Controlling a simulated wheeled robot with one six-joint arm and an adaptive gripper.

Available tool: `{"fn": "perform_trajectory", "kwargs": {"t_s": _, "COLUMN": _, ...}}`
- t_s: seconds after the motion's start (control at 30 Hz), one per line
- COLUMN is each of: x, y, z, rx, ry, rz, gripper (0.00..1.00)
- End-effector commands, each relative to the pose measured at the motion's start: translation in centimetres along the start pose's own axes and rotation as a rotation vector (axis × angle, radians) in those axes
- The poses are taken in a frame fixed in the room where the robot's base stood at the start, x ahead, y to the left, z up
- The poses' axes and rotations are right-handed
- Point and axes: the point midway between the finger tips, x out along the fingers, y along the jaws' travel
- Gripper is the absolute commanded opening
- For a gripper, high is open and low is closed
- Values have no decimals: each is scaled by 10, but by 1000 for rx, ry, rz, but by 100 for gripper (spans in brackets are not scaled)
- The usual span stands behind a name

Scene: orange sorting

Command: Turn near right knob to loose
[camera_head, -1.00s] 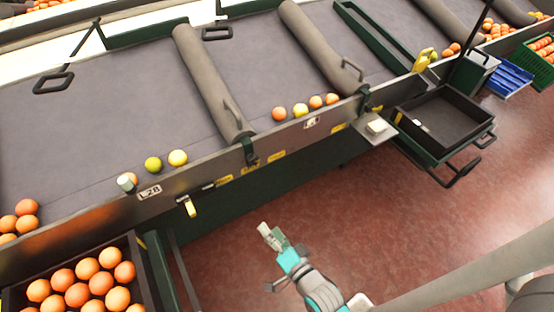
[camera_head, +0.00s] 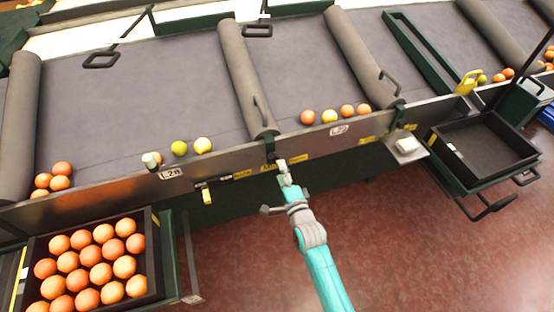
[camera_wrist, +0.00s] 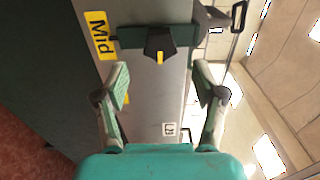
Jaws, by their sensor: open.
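A black knob with a yellow mark (camera_wrist: 155,41) sits on the grey front panel, ahead of my open, empty gripper (camera_wrist: 162,85) in the wrist view. The knob lies beyond the fingertips, roughly centred between them and apart from them. A yellow label reading "Mid" (camera_wrist: 99,35) is beside it, to the left in that view. In the head view my gripper (camera_head: 284,172) is at the conveyor's front rail, just below the end of a grey roller divider (camera_head: 246,80); the knob itself is too small to make out clearly there.
A crate of oranges (camera_head: 152,262) stands at the lower left. An empty black tray (camera_head: 470,180) on a stand is to the right. Several fruits lie on the belt behind the rail. Red floor is open at right.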

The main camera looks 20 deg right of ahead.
Motion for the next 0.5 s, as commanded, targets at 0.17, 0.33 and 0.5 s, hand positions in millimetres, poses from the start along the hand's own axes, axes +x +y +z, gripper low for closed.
{"fn": "perform_trajectory", "kwargs": {"t_s": 0.17, "x": 30, "y": 0, "z": 0, "rx": -1, "ry": 0, "rz": -1, "gripper": 70}}
{"fn": "perform_trajectory", "kwargs": {"t_s": 0.33, "x": 49, "y": 0, "z": 0, "rx": -1, "ry": 0, "rz": -1, "gripper": 70}}
{"fn": "perform_trajectory", "kwargs": {"t_s": 0.5, "x": 58, "y": 0, "z": 0, "rx": -1, "ry": 0, "rz": 0, "gripper": 70}}
